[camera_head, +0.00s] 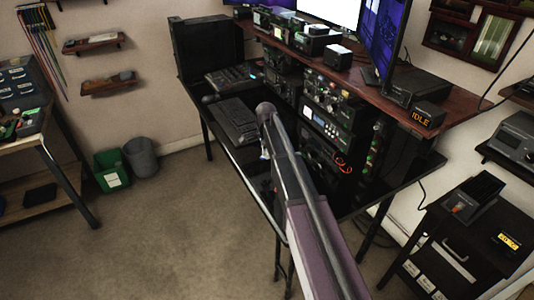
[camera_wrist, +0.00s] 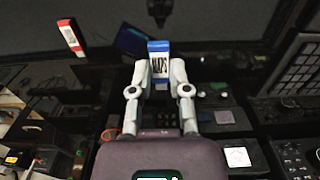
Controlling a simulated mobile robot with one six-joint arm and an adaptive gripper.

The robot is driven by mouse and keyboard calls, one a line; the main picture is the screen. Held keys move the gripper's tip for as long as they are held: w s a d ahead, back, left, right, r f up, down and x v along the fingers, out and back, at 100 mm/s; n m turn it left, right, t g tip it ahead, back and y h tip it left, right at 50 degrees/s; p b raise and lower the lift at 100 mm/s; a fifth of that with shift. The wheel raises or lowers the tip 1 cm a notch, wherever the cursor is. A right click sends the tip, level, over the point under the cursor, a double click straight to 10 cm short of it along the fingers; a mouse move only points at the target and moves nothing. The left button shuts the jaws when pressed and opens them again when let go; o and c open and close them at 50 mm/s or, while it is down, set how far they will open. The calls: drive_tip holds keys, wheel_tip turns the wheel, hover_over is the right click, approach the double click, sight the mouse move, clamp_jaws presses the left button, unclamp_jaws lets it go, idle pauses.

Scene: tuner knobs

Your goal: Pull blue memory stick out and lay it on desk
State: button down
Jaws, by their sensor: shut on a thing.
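A blue and white memory stick (camera_wrist: 159,64) with dark lettering that looks like "MAPS" is between my fingertips in the wrist view. My gripper (camera_wrist: 160,78) is shut on it, one finger on each side. In the head view my arm reaches over the black desk (camera_head: 222,150), and the wrist hides most of my gripper (camera_head: 264,155). I cannot tell from these frames whether the stick touches anything beneath it. A red and white stick (camera_wrist: 69,38) shows at the upper left of the wrist view, apart from my gripper.
A black keypad (camera_wrist: 292,73) is at the right in the wrist view. Open floor lies left of the desk.

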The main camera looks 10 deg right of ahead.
sight(266, 171)
drive_tip(key=shift+f+b, duration=2.85)
drive_tip(key=shift+f, duration=0.2)
drive_tip(key=shift+f+b, duration=0.6)
drive_tip(key=c, duration=0.7)
unclamp_jaws()
drive_tip(key=shift+c, duration=0.2)
drive_tip(key=shift+r, duration=0.15)
drive_tip(key=shift+r+p, duration=1.35)
drive_tip(key=shift+p, duration=0.15)
drive_tip(key=o, duration=0.6)
drive_tip(key=shift+c, duration=0.2)
